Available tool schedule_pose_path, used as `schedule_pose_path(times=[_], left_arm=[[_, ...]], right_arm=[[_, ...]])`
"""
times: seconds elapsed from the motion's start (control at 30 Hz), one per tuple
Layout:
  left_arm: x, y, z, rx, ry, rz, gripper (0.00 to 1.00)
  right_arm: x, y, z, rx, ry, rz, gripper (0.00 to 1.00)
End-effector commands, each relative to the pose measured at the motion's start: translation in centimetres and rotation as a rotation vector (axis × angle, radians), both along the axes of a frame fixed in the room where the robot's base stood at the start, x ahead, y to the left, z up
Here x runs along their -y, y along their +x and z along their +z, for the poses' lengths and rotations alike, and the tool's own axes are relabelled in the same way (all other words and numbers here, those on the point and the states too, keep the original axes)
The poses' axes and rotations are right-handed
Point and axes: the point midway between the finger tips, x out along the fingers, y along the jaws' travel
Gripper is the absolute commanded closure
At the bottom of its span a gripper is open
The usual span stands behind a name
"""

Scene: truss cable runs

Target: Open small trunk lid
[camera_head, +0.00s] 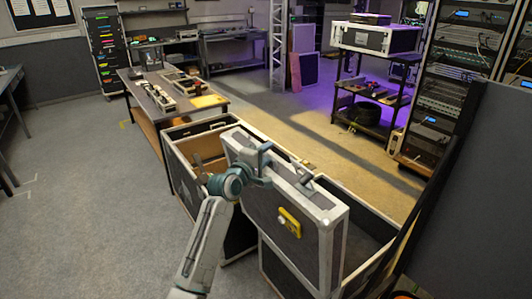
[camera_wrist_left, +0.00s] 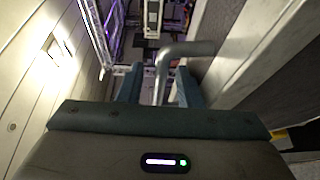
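The small trunk lid (camera_head: 285,215) is a grey panel with silver edges and a yellow fitting (camera_head: 290,222) on its face. It stands raised, close to upright, at the trunk (camera_head: 205,165), whose brown interior partly shows. My left gripper (camera_head: 266,158) is at the lid's upper edge. In the left wrist view its two teal fingers (camera_wrist_left: 160,88) stand apart, with a bent grey bar (camera_wrist_left: 187,48) running between them. Gaps seem to remain on both sides of the bar. My right gripper is not in view.
Another open case (camera_head: 368,245) stands right of the lid, beside a dark panel (camera_head: 475,180). A workbench (camera_head: 175,95) with parts is behind on the left. A rack cart (camera_head: 375,85) and equipment rack (camera_head: 445,95) stand at the back right. The left floor is clear.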

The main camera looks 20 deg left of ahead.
Motion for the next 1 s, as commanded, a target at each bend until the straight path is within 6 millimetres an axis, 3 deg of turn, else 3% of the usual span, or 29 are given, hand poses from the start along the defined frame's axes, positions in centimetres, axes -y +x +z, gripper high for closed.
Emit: schedule_pose_path(times=[0.2,0.4,0.63,1.0], left_arm=[[0.0,0.0,0.0,0.000,0.000,0.000,0.68],[0.0,0.0,0.0,0.000,0.000,0.000,1.00],[0.2,0.3,0.0,0.000,-0.001,0.000,1.00],[5.1,6.8,1.4,0.000,-0.003,-0.001,1.00]], right_arm=[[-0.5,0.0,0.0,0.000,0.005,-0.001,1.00],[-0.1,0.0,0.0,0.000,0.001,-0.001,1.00],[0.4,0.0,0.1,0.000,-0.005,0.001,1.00],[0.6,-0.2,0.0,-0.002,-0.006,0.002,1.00]])
